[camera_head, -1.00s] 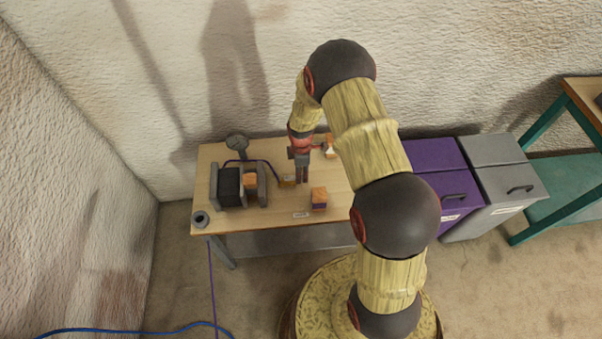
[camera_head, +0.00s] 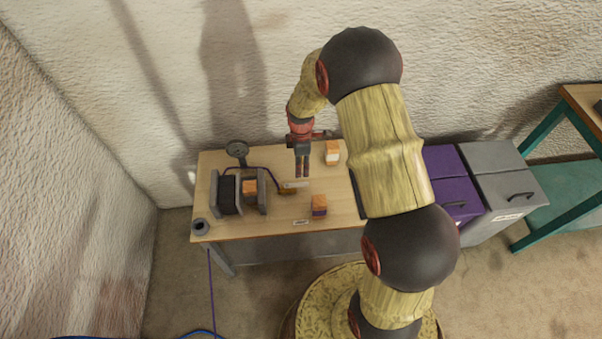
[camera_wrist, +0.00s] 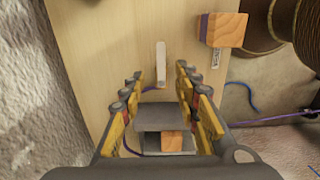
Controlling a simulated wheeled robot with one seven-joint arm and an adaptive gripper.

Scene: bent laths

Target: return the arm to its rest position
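My gripper (camera_head: 302,174) points down above the back middle of the wooden table (camera_head: 345,205). In the wrist view my gripper (camera_wrist: 160,88) has its two fingers apart, with nothing between them. My arm arches from my base at the front up to a high elbow and hides the table's right end in the head view.
A grey clamp-like fixture (camera_head: 228,193) with a wooden block (camera_head: 250,187) in it stands at the table's left. A block with a purple lower part (camera_head: 319,207) and another block (camera_head: 332,153) are on the table. Purple (camera_head: 450,175) and grey (camera_head: 495,160) bins stand right.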

